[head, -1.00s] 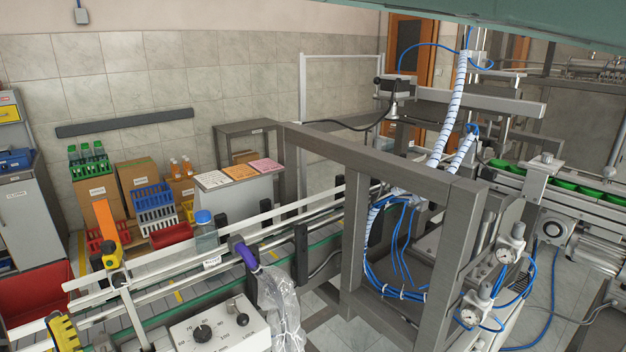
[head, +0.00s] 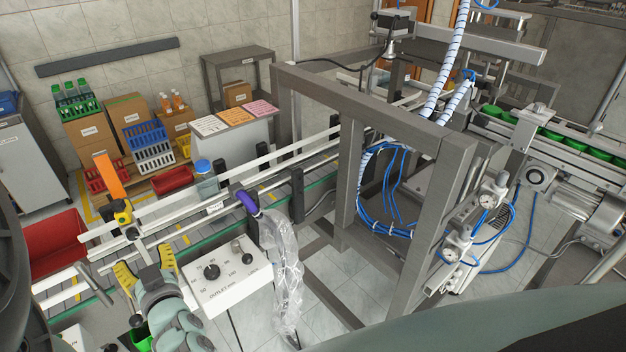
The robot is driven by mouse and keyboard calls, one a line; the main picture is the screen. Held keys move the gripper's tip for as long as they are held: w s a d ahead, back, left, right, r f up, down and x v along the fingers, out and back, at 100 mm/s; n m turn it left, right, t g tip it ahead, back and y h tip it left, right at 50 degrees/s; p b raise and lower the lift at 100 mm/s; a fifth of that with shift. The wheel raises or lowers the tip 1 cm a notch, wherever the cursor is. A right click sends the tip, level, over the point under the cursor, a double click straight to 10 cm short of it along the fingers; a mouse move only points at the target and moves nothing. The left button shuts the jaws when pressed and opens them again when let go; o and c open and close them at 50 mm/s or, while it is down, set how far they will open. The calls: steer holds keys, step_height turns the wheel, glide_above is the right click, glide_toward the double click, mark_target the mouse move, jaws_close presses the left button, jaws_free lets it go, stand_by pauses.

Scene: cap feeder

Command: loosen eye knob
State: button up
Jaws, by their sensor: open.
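A yellow and black sensor-like unit (head: 122,211) is clamped at the conveyor rail at left, below an upright orange piece (head: 108,178). A small dark round part (head: 133,233), perhaps the eye knob, sits just under it; it is too small to tell for sure. My gripper (head: 146,266) is at the lower left, its yellow ribbed fingers spread apart with nothing seen between them. In the picture it is just below the sensor unit and apart from it.
A white control box (head: 230,284) with dark knobs stands right of my gripper. A blue-capped bottle (head: 205,180) is on the conveyor. A clear plastic bag (head: 283,265) hangs beside the box. A grey frame (head: 352,185) stands further right.

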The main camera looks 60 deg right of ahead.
mark_target(134, 237)
steer(key=x, duration=0.8)
steer(key=shift+w+b, duration=0.1)
steer(key=shift+b, duration=0.25)
jaws_close()
